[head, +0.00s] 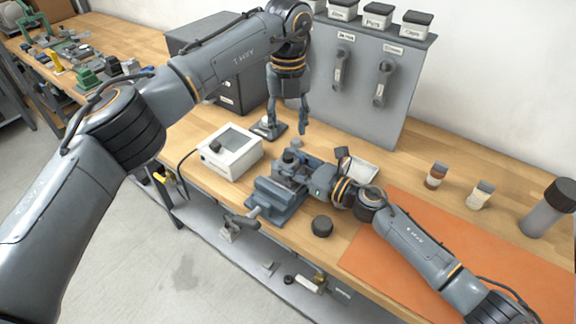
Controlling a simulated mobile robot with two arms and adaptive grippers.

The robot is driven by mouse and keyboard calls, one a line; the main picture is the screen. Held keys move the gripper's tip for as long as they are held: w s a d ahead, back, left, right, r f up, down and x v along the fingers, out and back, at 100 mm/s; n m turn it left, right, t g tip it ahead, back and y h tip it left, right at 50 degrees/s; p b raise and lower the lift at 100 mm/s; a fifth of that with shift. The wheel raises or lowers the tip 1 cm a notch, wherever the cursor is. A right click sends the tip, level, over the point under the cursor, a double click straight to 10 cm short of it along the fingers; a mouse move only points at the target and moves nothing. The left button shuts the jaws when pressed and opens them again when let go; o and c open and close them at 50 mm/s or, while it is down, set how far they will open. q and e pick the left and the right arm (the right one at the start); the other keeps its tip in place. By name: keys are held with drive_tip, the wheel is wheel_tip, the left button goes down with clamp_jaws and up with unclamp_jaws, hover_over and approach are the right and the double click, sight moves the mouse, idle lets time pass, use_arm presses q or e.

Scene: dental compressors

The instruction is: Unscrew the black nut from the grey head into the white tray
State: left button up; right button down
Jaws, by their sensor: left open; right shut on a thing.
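The blue-grey vise (270,193) stands at the bench's front edge. The grey head (288,168) sits at the vise, partly hidden by my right gripper; a dark round piece on top looks like the black nut (291,156). My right gripper (294,173) reaches in from the right and is shut, apparently on the grey head; its fingertips are hard to make out. My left gripper (289,128) is open and empty, pointing down above the bench behind the vise. The white tray (368,169) lies right of the vise, partly hidden by my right wrist.
A white device with a screen (229,153) stands left of the vise. A black round part (321,226) lies on the bench in front. An orange mat (480,258) covers the right. Small bottles (436,176) stand behind it. A grey panel (365,90) rises at the back.

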sight(288, 155)
use_arm(q)
drive_tip(key=m, duration=0.9)
drive_tip(key=shift+r+m, duration=0.1)
drive_tip(key=shift+m, duration=0.3)
drive_tip(key=m, duration=0.6)
drive_tip(key=shift+m, duration=0.3)
drive_tip(key=m, duration=0.8)
drive_tip(key=shift+m, duration=0.3)
drive_tip(key=m, duration=0.4)
drive_tip(key=shift+r, duration=0.1)
drive_tip(key=m, duration=0.6)
drive_tip(key=shift+m, duration=0.4)
drive_tip(key=m, duration=0.4)
drive_tip(key=shift+m, duration=0.3)
drive_tip(key=shift+f, duration=3.95)
